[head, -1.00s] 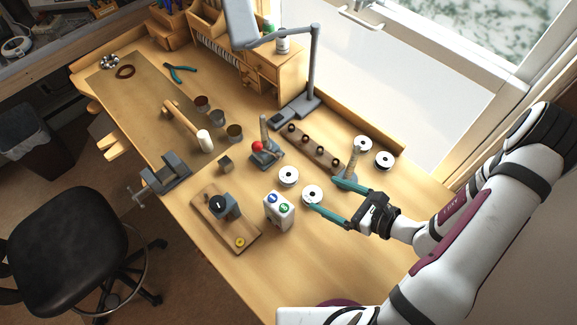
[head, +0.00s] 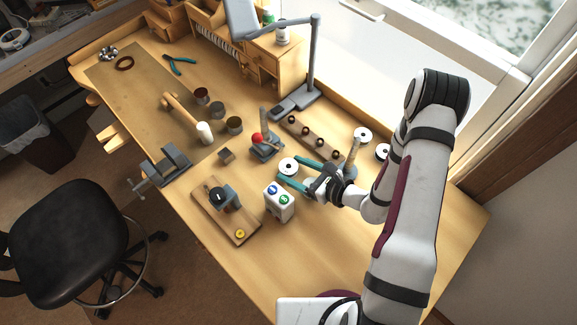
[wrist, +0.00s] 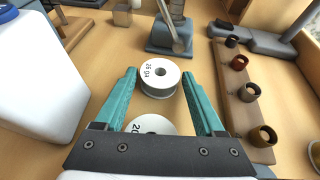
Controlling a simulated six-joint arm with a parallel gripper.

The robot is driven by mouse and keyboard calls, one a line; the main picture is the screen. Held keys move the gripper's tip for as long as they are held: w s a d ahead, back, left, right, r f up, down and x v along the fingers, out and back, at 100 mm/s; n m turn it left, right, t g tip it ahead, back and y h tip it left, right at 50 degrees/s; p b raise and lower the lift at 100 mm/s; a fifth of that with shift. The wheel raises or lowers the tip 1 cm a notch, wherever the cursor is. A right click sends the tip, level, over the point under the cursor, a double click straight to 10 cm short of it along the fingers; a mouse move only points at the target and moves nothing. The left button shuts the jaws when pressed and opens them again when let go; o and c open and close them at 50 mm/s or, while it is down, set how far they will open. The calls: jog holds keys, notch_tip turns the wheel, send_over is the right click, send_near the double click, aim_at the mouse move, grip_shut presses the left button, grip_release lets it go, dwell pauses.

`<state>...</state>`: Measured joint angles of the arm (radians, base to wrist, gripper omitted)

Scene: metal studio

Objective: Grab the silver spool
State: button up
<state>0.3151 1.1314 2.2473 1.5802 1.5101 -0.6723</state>
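A spool with a white top marked "26 GA" (wrist: 160,72) stands upright on the bench; its visible side looks silver-grey. It also shows in the head view (head: 288,166). My gripper (wrist: 158,78) is open, its teal fingertips spread on either side of this spool in the picture. I cannot tell whether they touch it. In the head view my gripper (head: 291,168) reaches in from the right. A second white-topped spool, marked "20" (wrist: 148,125), lies between the finger bases in the wrist view, partly hidden by my gripper's body.
A white box with round labels (head: 279,202) stands close by my gripper. A wooden strip with several rings (head: 313,138) lies behind. A red-knobbed tool (head: 264,145) stands behind the spool.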

jog(key=c, duration=1)
jog(key=shift+r, duration=0.1)
